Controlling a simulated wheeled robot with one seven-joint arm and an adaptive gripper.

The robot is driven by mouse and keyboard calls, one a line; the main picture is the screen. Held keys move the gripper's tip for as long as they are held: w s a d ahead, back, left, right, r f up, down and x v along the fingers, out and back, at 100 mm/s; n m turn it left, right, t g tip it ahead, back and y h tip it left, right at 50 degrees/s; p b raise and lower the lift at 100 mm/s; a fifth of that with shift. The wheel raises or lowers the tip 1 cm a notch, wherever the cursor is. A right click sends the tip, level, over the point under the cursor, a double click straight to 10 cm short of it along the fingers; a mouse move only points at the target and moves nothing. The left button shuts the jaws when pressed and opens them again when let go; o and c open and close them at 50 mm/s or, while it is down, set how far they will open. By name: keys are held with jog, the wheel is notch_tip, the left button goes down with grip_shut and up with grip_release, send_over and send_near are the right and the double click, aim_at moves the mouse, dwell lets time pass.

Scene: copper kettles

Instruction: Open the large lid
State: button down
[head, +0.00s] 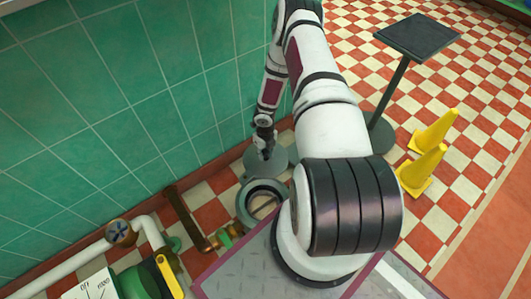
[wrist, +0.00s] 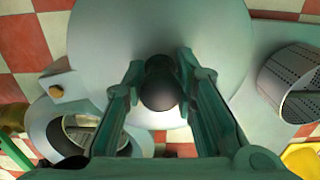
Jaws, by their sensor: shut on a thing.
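The large lid is a round grey disc with a dark ball knob. It shows in the wrist view (wrist: 215,45) and beyond the arm in the head view (head: 272,165). My gripper (wrist: 160,85) is shut on the dark knob, one green finger on each side; in the head view the gripper (head: 263,135) is small and partly blurred with the arm. A grey round vessel (head: 245,205) stands uncovered, with its opening showing; its rim is also at lower left in the wrist view (wrist: 45,115). The lid is off to the side of this opening. Its height is unclear.
A green tiled wall (head: 130,90) is close on the left. Pipes (head: 185,215) and a green and yellow machine part (head: 165,275) lie at lower left. Yellow cones (head: 425,165) and a dark-topped stand (head: 415,38) are on the right. A perforated cylinder (wrist: 285,80) is beside the lid.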

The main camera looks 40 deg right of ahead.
aim_at(264, 150)
jog(key=shift+w, duration=0.2)
jog(key=c, duration=1.4)
grip_release()
notch_tip(264, 150, up, 12)
